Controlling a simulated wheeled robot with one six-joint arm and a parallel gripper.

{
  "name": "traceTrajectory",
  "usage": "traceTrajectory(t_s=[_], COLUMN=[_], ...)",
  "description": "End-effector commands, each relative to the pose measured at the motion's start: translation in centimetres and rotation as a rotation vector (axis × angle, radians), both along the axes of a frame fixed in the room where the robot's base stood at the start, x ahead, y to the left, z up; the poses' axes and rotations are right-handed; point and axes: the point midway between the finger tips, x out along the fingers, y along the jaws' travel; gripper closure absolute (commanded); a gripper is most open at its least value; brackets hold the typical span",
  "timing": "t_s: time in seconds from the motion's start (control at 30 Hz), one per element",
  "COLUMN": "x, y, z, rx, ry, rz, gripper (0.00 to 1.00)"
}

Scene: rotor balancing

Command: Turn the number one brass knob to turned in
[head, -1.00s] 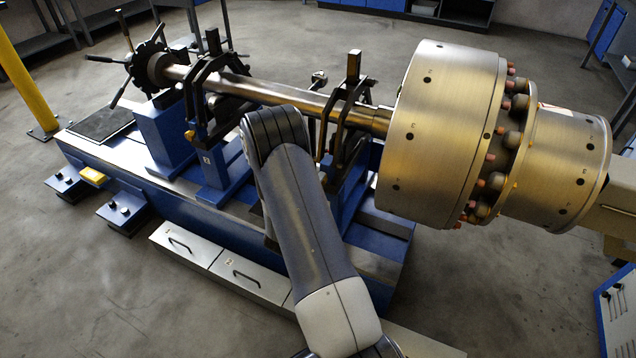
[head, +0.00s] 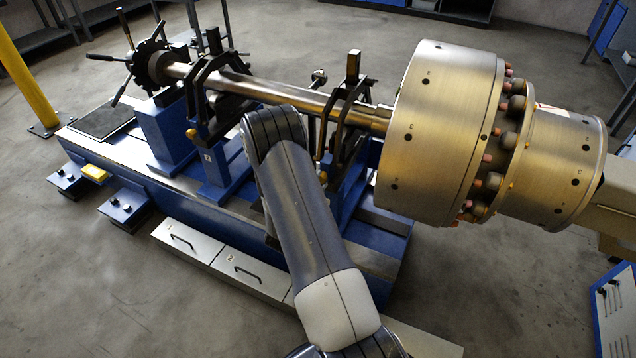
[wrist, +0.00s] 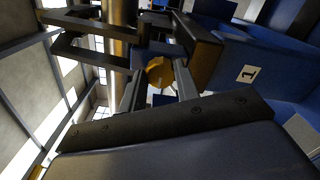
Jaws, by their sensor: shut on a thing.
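The brass knob (wrist: 159,71) shows in the wrist view, in front of a dark steady-rest frame (wrist: 196,45). A white label reading 1 (wrist: 248,74) is on the blue stand to its right. My gripper (wrist: 157,84) has its two grey fingers on either side of the knob and is shut on it. How far the knob is turned in cannot be told.
The long steel shaft (head: 270,91) runs along the blue machine bed, with a large metal drum (head: 437,135) at right. A second stand carries a label 2 (head: 207,157) and its own brass knob (head: 191,133). Drawers (head: 238,270) lie along the near side.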

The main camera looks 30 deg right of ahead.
Motion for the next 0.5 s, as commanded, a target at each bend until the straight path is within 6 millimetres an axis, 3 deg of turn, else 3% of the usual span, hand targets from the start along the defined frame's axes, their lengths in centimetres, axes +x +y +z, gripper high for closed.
traceTrajectory(t_s=[0.33,0.37,0.5], x=[0.04,0.04,0.02], y=[0.05,0.05,0.04], z=[-0.04,-0.04,-0.03], rx=[-0.001,-0.001,-0.001], ry=[0.003,0.003,0.003], rz=[0.002,0.002,0.002], gripper=[0.93,0.69,0.57])
